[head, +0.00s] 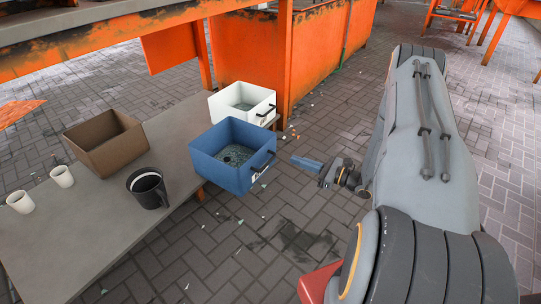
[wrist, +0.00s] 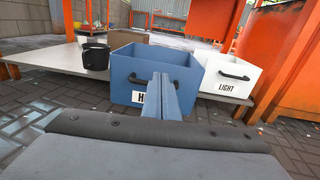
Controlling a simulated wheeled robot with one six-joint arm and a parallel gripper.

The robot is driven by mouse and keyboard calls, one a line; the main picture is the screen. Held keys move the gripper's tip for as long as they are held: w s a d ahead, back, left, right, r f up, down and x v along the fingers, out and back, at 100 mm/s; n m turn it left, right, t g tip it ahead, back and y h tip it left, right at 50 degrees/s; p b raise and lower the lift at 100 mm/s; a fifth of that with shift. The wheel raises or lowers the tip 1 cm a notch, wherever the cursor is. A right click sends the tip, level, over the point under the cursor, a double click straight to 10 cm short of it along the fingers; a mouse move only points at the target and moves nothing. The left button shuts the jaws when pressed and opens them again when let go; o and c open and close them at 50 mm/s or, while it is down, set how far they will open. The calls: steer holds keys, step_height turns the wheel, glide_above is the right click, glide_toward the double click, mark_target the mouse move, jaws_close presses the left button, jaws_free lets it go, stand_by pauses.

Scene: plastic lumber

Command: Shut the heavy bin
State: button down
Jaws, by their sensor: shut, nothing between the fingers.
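The heavy bin is the blue open-topped bin (head: 220,171), with a dark handle on its front face and greyish bits inside. It juts out past the edge of the grey table in the head view. In the wrist view the blue bin (wrist: 188,92) is straight ahead, and its white label shows only an "H", the rest hidden behind my fingers. My gripper (head: 294,160) is shut and empty. It is in front of the handle side, seemingly apart from the bin. The fingers also show in the wrist view (wrist: 160,80), pointing at the front face.
A white bin (head: 263,106) labelled "LIGHT" in the wrist view stands beside the blue one. Orange steel frames stand behind. Paving in front is mostly clear.

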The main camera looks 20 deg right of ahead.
mark_target(264, 147)
steer(key=shift+m+t+h, duration=0.4)
steer(key=shift+m+t, duration=0.1)
steer(key=b+x, duration=0.1)
steer(key=x, duration=0.3)
steer(key=f+b+x, duration=0.1)
steer(key=b+x, duration=0.1)
steer(key=x, duration=0.2)
steer(key=d+b+x, duration=0.1)
steer(key=b+x, duration=0.1)
steer(key=x, duration=0.3)
steer(key=shift+w+f, duration=0.3)
steer(key=shift+f, duration=0.05)
steer(key=shift+w, duration=0.1)
